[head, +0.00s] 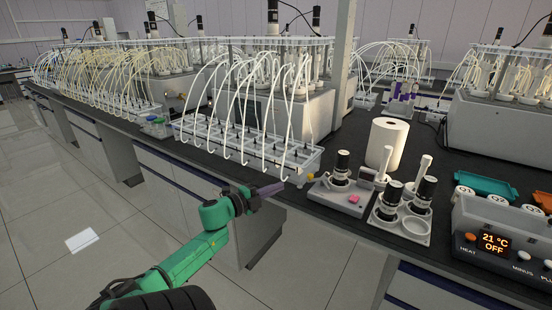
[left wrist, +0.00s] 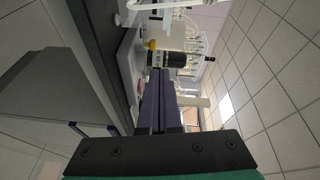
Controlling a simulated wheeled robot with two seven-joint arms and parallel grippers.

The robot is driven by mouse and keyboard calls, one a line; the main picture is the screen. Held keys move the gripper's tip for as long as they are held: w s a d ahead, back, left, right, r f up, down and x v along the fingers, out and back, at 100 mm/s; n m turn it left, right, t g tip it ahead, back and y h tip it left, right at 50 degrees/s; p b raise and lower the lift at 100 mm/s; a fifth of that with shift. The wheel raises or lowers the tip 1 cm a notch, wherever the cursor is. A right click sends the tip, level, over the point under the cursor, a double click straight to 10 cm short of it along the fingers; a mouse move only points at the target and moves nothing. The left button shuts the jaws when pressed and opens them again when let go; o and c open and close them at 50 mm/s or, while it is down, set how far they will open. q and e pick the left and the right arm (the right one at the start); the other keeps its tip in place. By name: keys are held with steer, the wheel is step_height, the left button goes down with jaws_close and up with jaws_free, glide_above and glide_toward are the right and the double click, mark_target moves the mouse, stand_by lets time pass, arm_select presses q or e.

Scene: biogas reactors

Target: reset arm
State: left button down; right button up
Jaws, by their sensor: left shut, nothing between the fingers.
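My left arm is green and reaches in from the lower left of the head view. Its left gripper (head: 272,188) has purple fingers, is shut and holds nothing. It is in front of the bench edge, just below the front end of the long white tube rack (head: 250,146). In the left wrist view the shut purple fingers (left wrist: 158,100) point toward the bench, with a black-capped bottle (left wrist: 175,60) beyond them. My right gripper is not in view.
On the dark bench (head: 300,205) stand a grey device with a pink item (head: 354,199), a white holder with black-capped bottles (head: 402,226), a paper roll (head: 386,142) and a heater reading 21 °C OFF (head: 496,243).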

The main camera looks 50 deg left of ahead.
arm_select(q)
steer(key=shift+w+a+f, duration=0.15)
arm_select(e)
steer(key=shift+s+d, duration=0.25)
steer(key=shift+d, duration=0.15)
arm_select(q)
steer(key=s+d+f+n+g+y, duration=0.1)
steer(key=s+f+n+g, duration=0.25)
steer(key=f, duration=0.75)
steer(key=s+d+f+n+g+y, duration=0.1)
steer(key=s+f+n+g, duration=0.2)
steer(key=f, duration=0.8)
steer(key=s+d+f+n+g+y, duration=0.1)
steer(key=s+f+n, duration=0.35)
steer(key=f, duration=0.65)
steer(key=s+d+f+n+g+h, duration=0.2)
steer(key=s+d+f+g, duration=0.7)
steer(key=s+d+f, duration=1.1)
steer(key=s+d+h, duration=0.1)
steer(key=s+d, duration=0.2)
steer(key=d, duration=0.1)
steer(key=shift+d+f+n, duration=0.35)
steer(key=shift+n, duration=0.05)
